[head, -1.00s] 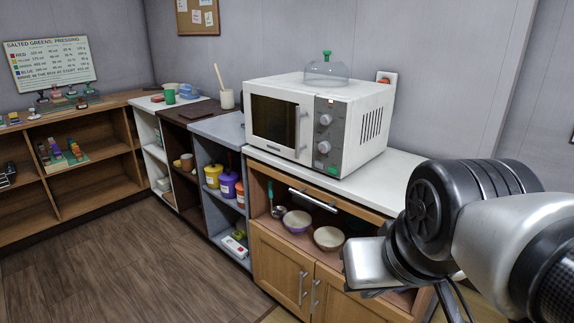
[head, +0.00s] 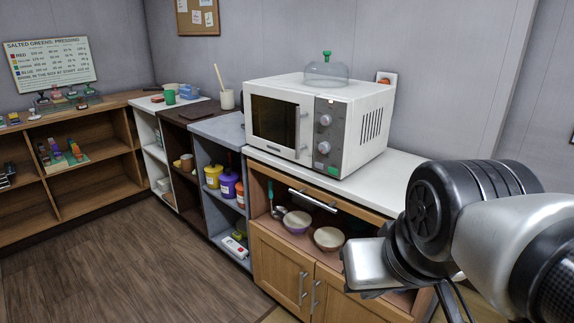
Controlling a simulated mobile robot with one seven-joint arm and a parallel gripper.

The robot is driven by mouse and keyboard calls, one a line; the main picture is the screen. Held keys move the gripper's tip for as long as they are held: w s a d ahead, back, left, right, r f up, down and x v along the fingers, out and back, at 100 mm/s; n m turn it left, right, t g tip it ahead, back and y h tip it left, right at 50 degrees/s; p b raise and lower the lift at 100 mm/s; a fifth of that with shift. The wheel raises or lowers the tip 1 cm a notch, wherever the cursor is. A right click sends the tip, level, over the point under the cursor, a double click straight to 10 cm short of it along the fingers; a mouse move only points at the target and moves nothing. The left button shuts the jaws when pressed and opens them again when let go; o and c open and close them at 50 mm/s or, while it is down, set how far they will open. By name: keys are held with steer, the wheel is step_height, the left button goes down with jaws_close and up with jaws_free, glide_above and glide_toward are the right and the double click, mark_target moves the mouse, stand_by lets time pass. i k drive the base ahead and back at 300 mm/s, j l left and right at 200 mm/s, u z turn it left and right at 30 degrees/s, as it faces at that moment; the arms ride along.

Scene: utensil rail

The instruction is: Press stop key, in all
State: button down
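A white microwave (head: 345,125) stands on the white counter, its dark-windowed door (head: 275,120) shut. The lettering is too small to read, so I cannot tell which key is the stop key. My arm is at the lower right, in front of the counter and apart from the microwave. My gripper (head: 450,302) is low and partly hidden by my wrist and the frame's lower edge; its fingers do not show clearly.
A clear dome with a green knob (head: 327,70) sits on the microwave. Below the counter, an open shelf holds two bowls (head: 328,238) above wooden doors (head: 285,265). Grey shelving with tubs (head: 229,185) stands left. The counter right of the microwave is clear, as is the floor (head: 130,260).

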mark_target(317, 165)
steer(key=i+j+z, duration=0.25)
steer(key=j, duration=0.2)
steer(key=j+z, duration=0.2)
steer(key=j, duration=0.25)
steer(key=i+j+z, duration=0.1)
steer(key=j+z, duration=0.15)
steer(key=j, duration=0.25)
steer(key=k+j, duration=0.1)
steer(key=j, duration=0.15)
steer(key=i+j+z, duration=0.2)
steer(key=k+l, duration=0.05)
